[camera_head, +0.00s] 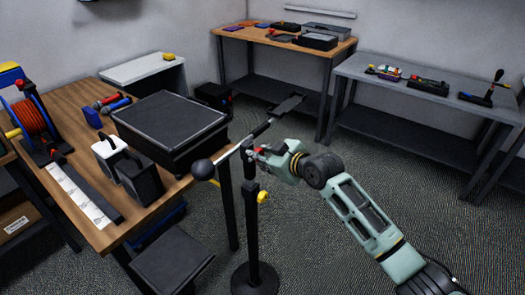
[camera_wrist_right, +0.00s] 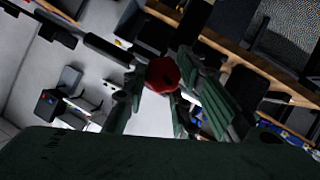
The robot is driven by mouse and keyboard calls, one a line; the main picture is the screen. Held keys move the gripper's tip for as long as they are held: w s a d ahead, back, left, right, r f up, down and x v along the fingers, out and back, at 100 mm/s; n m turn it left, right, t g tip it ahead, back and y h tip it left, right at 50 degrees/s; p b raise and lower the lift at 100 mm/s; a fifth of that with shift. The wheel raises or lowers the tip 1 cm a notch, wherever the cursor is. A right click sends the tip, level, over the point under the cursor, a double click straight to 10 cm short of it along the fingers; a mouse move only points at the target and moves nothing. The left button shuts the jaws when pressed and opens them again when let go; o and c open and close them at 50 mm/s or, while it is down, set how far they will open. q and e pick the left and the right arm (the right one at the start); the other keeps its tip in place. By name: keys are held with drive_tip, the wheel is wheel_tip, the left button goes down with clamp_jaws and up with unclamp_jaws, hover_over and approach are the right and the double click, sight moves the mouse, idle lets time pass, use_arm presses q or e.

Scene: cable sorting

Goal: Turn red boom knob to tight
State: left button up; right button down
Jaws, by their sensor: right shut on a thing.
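The red boom knob (camera_wrist_right: 163,74) sits between the fingers of my right gripper in the right wrist view. My right gripper (camera_head: 259,154) is shut on it at the top of the black stand (camera_head: 252,225). In the head view the knob is mostly hidden by the gripper, with a little red showing. The boom (camera_head: 238,146) slants across the top of the stand, from a dark ball (camera_head: 203,170) at lower left to a flat dark plate (camera_head: 289,103) at upper right. I cannot read a tight mark. My left gripper is not in view.
A yellow knob (camera_head: 262,197) sits lower on the stand. A wooden table (camera_head: 140,222) on the left holds a black case (camera_head: 170,125), a cable reel (camera_head: 28,117) and other items. A grey bench (camera_head: 430,66) stands at back right. Floor right of the stand is open.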

drive_tip(key=shift+w+d+r+m+g+y+b, duration=0.4)
drive_tip(key=shift+m+g, duration=0.2)
drive_tip(key=shift+m, duration=0.3)
drive_tip(key=shift+w+d+f+m+g+y+b, duration=0.1)
drive_tip(key=shift+f+m+g+y+b, duration=0.1)
drive_tip(key=shift+m+g+y+b, duration=0.75)
drive_tip(key=shift+w+a+f+m+g+y+b, duration=0.1)
drive_tip(key=shift+f+m+g+y+b, duration=0.2)
drive_tip(key=shift+m+g+b, duration=0.65)
drive_tip(key=shift+w+d+f+m+g+y+b, duration=0.15)
drive_tip(key=shift+m+g+y+b, duration=0.45)
drive_tip(key=shift+m+b, duration=0.8)
drive_tip(key=shift+s, duration=0.15)
drive_tip(key=shift+f, duration=0.1)
drive_tip(key=c, duration=1.8)
unclamp_jaws()
drive_tip(key=shift+o, duration=1.1)
drive_tip(key=shift+f, duration=0.15)
